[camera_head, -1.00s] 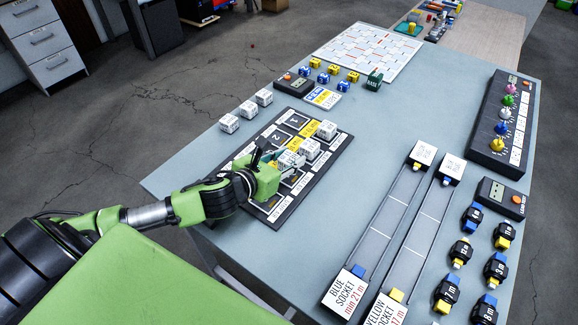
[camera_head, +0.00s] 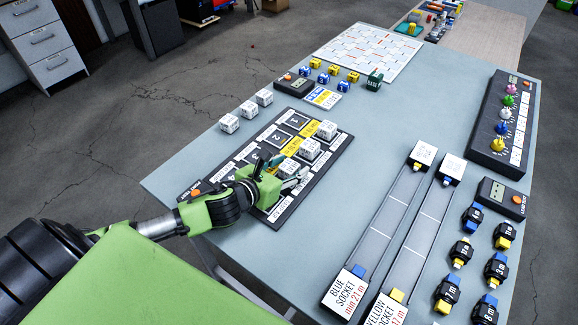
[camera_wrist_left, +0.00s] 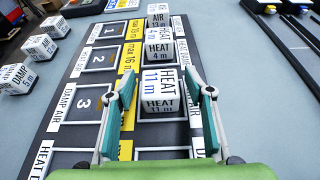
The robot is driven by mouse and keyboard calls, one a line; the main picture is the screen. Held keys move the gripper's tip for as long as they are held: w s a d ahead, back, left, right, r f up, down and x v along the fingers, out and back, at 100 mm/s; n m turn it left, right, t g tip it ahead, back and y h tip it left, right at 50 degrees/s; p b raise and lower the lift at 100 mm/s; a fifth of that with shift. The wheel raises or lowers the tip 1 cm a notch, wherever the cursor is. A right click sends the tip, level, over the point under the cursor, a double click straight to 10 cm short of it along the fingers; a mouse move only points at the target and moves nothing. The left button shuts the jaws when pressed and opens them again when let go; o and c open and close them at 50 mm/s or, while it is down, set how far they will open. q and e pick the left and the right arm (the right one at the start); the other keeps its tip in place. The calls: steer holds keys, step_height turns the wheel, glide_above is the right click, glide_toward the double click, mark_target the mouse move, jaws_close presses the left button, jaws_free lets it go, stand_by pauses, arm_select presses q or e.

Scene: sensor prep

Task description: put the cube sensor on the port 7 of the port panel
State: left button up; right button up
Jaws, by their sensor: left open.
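The port panel (camera_head: 268,218) is a dark board with two columns of square ports. A white cube sensor marked HEAT 11 m (camera_wrist_left: 160,92) sits in the third port of the right column; it shows partly in the head view (camera_head: 289,167). Its port number is hidden. My left gripper (camera_head: 284,170) is open at the panel's near part. In the left wrist view its fingers (camera_wrist_left: 163,92) stand apart on either side of the cube's near end, with gaps visible. Two more cubes, HEAT 4 m (camera_wrist_left: 159,49) and AIR 13 m (camera_wrist_left: 159,18), sit farther along that column. My right gripper is not in view.
Several white cubes (camera_head: 229,123) stand on the table left of the panel. Ports 1, 2 and 3 look empty. Two long socket rails (camera_head: 390,225), several black plugs (camera_head: 461,250) and a knob box (camera_head: 500,125) are to the right. The table's middle is clear.

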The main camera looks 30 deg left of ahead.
arm_select(q)
steer(key=shift+r, duration=0.1)
steer(key=v, duration=1)
steer(key=shift+s, duration=0.2)
steer(key=shift+v, duration=0.85)
